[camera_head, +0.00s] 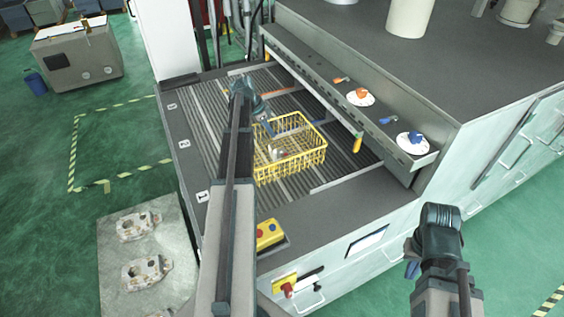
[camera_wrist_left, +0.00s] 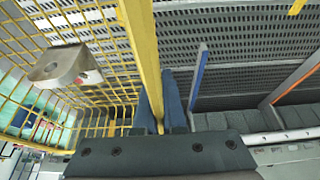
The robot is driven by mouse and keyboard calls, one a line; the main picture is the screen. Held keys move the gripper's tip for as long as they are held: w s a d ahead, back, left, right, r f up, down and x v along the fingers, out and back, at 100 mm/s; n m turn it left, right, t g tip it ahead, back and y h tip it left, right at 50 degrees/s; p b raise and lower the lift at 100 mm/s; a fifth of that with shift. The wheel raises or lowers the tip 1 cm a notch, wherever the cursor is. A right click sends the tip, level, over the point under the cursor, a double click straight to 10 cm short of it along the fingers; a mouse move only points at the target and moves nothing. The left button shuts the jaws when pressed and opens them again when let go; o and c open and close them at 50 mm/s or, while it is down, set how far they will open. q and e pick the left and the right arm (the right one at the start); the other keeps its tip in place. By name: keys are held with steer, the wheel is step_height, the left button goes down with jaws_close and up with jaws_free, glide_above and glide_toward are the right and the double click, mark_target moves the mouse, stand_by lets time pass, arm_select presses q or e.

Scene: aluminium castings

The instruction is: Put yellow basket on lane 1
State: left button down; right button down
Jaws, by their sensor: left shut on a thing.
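The yellow basket (camera_head: 291,165) is over the grey roller bed, toward the near side where the label 1 (camera_head: 202,196) is. I cannot tell whether it rests on the rollers or hangs just above them. My left gripper (camera_head: 266,122) is shut on the basket's far left rim. In the left wrist view the yellow rim (camera_wrist_left: 140,40) runs between the blue fingers (camera_wrist_left: 163,108). A metal casting (camera_wrist_left: 58,66) shows inside the basket. My right gripper (camera_head: 412,266) hangs empty-looking in front of the machine, with its fingers mostly hidden.
Lane labels 2 (camera_head: 184,144) and 3 (camera_head: 171,106) lie farther back. A ledge with knobs (camera_head: 360,97) borders the bed on the right. A yellow button box (camera_head: 269,233) sits at the near edge. A table with castings (camera_head: 146,271) stands at the left.

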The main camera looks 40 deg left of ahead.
arm_select(q)
steer(key=shift+s+d+f+b, duration=0.1)
steer(key=shift+d+f+b, duration=0.05)
steer(key=shift+f+b, duration=0.4)
step_height(320, 180, down, 9)
steer(key=b, duration=0.9)
steer(key=shift+r, duration=0.1)
steer(key=shift+f, duration=0.2)
steer(key=c, duration=1)
jaws_free()
steer(key=shift+r, duration=0.2)
